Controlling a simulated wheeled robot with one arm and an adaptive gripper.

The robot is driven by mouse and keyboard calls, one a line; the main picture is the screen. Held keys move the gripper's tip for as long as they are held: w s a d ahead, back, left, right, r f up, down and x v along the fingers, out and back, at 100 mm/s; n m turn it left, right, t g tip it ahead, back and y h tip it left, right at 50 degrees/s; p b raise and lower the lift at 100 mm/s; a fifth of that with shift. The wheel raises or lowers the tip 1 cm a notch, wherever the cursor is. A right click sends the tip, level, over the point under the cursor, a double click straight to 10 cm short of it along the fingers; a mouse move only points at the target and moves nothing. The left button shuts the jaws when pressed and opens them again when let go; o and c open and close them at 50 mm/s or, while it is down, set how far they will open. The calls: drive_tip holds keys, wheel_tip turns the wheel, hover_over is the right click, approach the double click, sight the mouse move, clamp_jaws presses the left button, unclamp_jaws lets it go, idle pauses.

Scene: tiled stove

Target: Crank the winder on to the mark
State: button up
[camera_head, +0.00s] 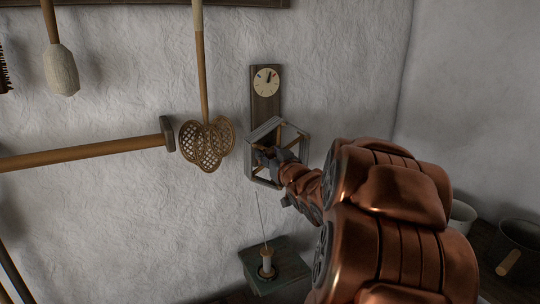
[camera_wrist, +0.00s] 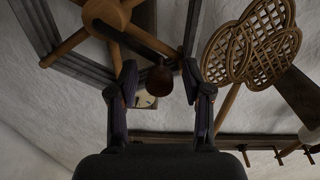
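The winder (camera_head: 264,129), a many-sided wooden reel frame, is mounted on the wall; its spokes and hub (camera_wrist: 104,12) show large in the wrist view. A dark crank arm (camera_wrist: 143,38) runs from the hub to a round brown knob (camera_wrist: 160,80). My gripper (camera_wrist: 160,76) is open, with one finger on each side of the knob and a visible gap to each. In the head view my gripper (camera_head: 272,156) covers the hub and crank. Above the winder, a pale round dial (camera_head: 266,82) has a dark hand pointing up, slightly right, with a small reddish mark near its upper right.
A spool (camera_head: 267,264) with a thread rising from it stands on a dark green box (camera_head: 290,268) below. A wicker beater (camera_head: 207,143) hangs close left of the winder, beside a long-handled mallet (camera_head: 90,152).

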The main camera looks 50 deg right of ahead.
clamp_jaws()
idle(0.3)
